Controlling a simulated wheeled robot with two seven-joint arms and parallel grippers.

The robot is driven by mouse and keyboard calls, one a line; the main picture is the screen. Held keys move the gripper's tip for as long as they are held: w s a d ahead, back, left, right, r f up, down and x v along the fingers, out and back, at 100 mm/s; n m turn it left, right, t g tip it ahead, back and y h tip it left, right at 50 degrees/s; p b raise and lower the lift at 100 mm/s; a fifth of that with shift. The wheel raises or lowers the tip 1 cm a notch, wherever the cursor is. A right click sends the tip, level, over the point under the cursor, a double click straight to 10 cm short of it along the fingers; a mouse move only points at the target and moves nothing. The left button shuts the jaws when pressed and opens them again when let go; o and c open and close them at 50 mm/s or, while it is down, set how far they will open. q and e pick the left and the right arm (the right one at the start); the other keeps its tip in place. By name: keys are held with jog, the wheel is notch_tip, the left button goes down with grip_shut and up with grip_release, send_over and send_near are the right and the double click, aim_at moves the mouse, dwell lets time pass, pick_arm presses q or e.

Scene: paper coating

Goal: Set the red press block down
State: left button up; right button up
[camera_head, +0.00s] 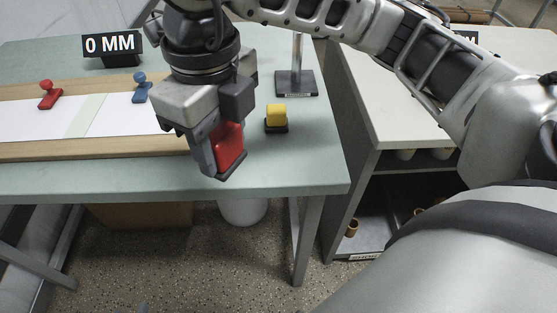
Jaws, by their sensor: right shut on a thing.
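The red press block (231,146) is in the grip of my right gripper (217,152). The gripper is shut on it, with the block's dark base pointing down. The block appears over the front right part of the green table (300,165); whether its base touches the table cannot be told. My gripper's fingers hide part of it. My left gripper is out of view.
A yellow block (276,116) on a dark base stands right of the held block, near a metal stand (295,84). A wooden-edged board (60,150) with white paper (110,122) bears red (47,92) and blue (141,84) knobbed pieces. A "0 MM" sign (112,46) stands behind.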

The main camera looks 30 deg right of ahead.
jog(key=m, duration=0.2)
jog(key=s+m, duration=0.1)
jog(key=m, duration=0.2)
jog(key=shift+s+a+r+m+b, duration=0.2)
jog(key=shift+a+r+m+b, duration=0.1)
jog(key=shift+a+r, duration=0.1)
jog(key=shift+s+d+m, duration=0.1)
jog(key=shift+s+m, duration=0.05)
jog(key=shift+m, duration=0.55)
jog(key=w+d+f, duration=0.2)
jog(key=d, duration=0.1)
jog(key=w+d+f, duration=0.1)
jog(key=d+f, duration=0.2)
jog(key=d, duration=0.1)
jog(key=w+d+f, duration=0.2)
jog(key=d+f, duration=0.1)
jog(key=d, duration=0.1)
jog(key=shift+w, duration=0.3)
jog(key=shift+w+d+f, duration=0.2)
jog(key=shift+d+f, duration=0.15)
jog(key=shift+f, duration=0.15)
jog(key=f, duration=0.3)
jog(key=shift+w+d+p, duration=0.15)
jog(key=shift+d+p, duration=0.2)
jog(key=shift+p, duration=0.05)
jog(key=shift+f, duration=0.55)
jog(key=o, duration=1.1)
jog(key=shift+c, duration=0.2)
jog(key=shift+r, duration=0.25)
notch_tip(320, 180, up, 12)
